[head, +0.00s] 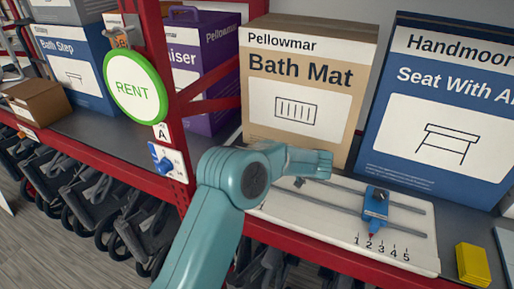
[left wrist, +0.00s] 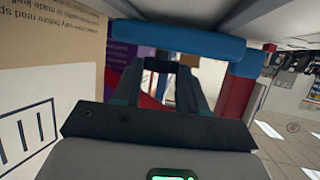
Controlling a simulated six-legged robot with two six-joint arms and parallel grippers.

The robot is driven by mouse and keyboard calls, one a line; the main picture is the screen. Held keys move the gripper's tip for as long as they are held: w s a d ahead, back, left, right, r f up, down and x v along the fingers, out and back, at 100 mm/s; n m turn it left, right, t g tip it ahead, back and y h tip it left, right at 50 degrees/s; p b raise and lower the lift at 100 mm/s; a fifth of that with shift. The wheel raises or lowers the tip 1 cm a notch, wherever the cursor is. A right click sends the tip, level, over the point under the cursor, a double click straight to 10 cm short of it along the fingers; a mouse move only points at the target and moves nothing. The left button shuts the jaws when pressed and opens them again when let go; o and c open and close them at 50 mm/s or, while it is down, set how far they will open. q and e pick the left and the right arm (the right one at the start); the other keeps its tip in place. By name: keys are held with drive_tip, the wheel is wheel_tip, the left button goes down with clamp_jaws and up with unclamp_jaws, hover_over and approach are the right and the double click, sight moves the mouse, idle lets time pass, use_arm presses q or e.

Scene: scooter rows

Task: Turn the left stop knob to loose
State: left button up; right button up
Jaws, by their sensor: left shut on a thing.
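My left arm reaches over the white board (head: 275,208) with two rails, and its teal links hide the board's left end and the left stop in the head view. The left gripper's jaws are hidden there too. In the left wrist view the left gripper (left wrist: 161,66) is shut, its fingers closing on the left stop knob, whose shape is mostly hidden. A blue bar (left wrist: 178,38) lies just beyond the fingertips, perhaps part of that stop. My right gripper is not in view.
The Bath Mat box (head: 300,100) and the blue seat box (head: 440,120) stand close behind the board. A yellow block (head: 472,265) is at its right. A red post with a blue knob (head: 160,158) and a green RENT sign (head: 135,87) stands left.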

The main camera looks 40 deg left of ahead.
use_arm(q)
drive_tip(key=shift+w+f+n+g, duration=0.1)
drive_tip(key=shift+w+n+g, duration=0.15)
drive_tip(key=shift+n+g, duration=0.6)
drive_tip(key=shift+w+a+n+g+h, duration=0.15)
drive_tip(key=shift+n+g+h, duration=0.35)
drive_tip(key=shift+n+g, duration=0.65)
drive_tip(key=shift+w+g, duration=0.1)
drive_tip(key=shift+g, duration=0.3)
drive_tip(key=o, duration=1.1)
drive_tip(key=shift+c, duration=0.2)
drive_tip(key=shift+r, duration=0.2)
